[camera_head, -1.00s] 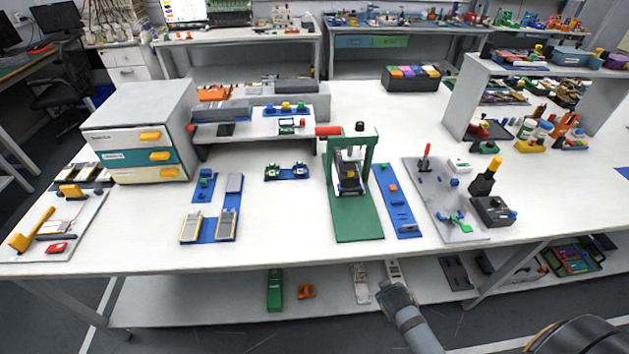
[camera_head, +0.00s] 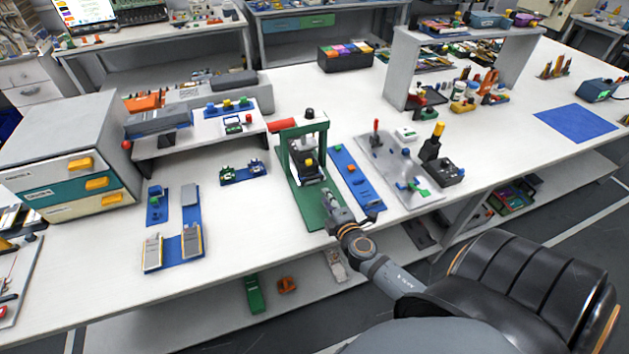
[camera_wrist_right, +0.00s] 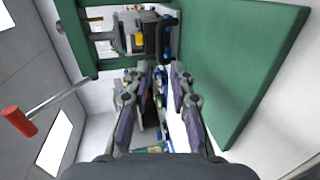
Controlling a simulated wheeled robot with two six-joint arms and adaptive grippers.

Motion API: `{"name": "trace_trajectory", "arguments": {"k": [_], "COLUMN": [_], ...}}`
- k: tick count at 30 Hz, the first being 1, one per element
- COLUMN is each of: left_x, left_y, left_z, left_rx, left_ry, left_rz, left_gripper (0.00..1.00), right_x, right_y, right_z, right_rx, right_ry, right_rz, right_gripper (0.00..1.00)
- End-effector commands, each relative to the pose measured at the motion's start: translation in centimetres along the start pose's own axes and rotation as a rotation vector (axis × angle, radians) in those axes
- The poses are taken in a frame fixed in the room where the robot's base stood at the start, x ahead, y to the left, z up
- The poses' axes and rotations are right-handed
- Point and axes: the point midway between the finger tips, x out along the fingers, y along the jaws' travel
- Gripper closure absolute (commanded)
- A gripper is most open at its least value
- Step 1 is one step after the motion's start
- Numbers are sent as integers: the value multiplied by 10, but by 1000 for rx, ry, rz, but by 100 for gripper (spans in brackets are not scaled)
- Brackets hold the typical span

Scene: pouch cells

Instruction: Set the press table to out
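The press has a green frame (camera_head: 294,153) with a red handle (camera_head: 284,125) on its left and a green base plate (camera_head: 316,212). A grey and black table unit with a yellow knob (camera_head: 308,163) sits inside the frame. In the right wrist view, the unit's dark handle-like front (camera_wrist_right: 165,40) lies ahead of the fingers. My right gripper (camera_head: 335,200) is over the front right of the base plate. Its two fingers (camera_wrist_right: 163,70) are apart with nothing between them, and it seems clear of the table unit. My left gripper is out of view.
A blue strip with small parts (camera_head: 356,180) and a grey board with a red-topped lever (camera_head: 398,165) stand right of the press. Blue fixtures with pouch cells (camera_head: 182,247) lie left. Bare white tabletop (camera_head: 262,215) lies between them and the press.

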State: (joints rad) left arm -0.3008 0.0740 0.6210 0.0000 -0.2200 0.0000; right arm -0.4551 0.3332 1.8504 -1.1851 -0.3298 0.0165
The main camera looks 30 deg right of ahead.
Motion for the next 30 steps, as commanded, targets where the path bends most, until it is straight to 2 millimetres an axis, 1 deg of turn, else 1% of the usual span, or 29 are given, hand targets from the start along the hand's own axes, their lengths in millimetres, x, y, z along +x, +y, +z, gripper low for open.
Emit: {"name": "trace_trajectory", "arguments": {"k": [5,8,15,18,21,25,30], "left_x": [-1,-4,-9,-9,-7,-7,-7], "left_y": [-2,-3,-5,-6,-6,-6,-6], "left_z": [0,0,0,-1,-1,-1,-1], "left_rx": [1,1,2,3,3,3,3], "left_ry": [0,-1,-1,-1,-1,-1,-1], "left_rz": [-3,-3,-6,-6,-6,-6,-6], "left_gripper": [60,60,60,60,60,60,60], "right_x": [3,15,66,84,97,105,106], "right_y": [0,1,1,0,-1,0,0], "right_z": [-2,-2,-2,-3,-3,-3,-3], "right_rx": [-20,-17,-15,-15,-16,-16,-16], "right_ry": [14,13,11,12,11,12,12], "right_rz": [2,3,3,2,2,2,1], "right_gripper": [78,78,78,78,78,78,78]}}
